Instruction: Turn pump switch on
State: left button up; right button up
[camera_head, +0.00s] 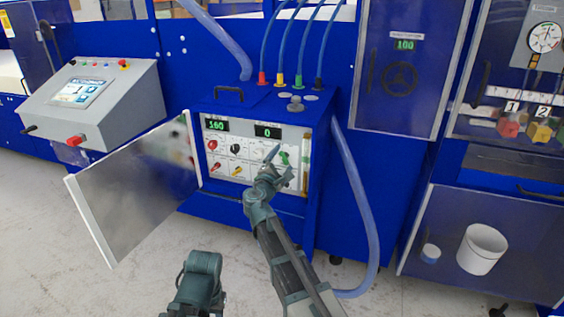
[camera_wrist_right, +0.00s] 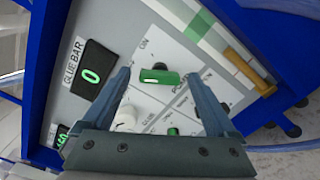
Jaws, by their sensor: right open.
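The control panel (camera_head: 228,156) is the white front of a blue box, with its door open. My right gripper (camera_head: 280,161) is in front of the panel's right side, open and empty. In the right wrist view, a green switch (camera_wrist_right: 160,76) with an ON label beside it lies between the open fingertips of the right gripper (camera_wrist_right: 157,77). Which switch is the pump's cannot be read surely. Contact with the fingers cannot be told.
The open metal door (camera_head: 140,185) stands out left of the panel. A blue hose (camera_head: 358,190) hangs right of the box. A grey console (camera_head: 95,105) stands at the left, and a white bucket (camera_head: 481,249) is at the right. Panel displays (camera_head: 268,132) show 160 and 0.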

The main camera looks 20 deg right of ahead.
jog(key=c, duration=1.4)
jog(key=shift+o, duration=0.2)
jog(key=shift+m, duration=0.3)
jog(key=m, duration=0.5)
jog(key=shift+m, duration=0.4)
jog(key=m, duration=0.5)
jog(key=shift+m, duration=0.4)
jog(key=shift+f, duration=0.1)
jog(key=o, duration=1.4)
jog(key=shift+c, duration=0.2)
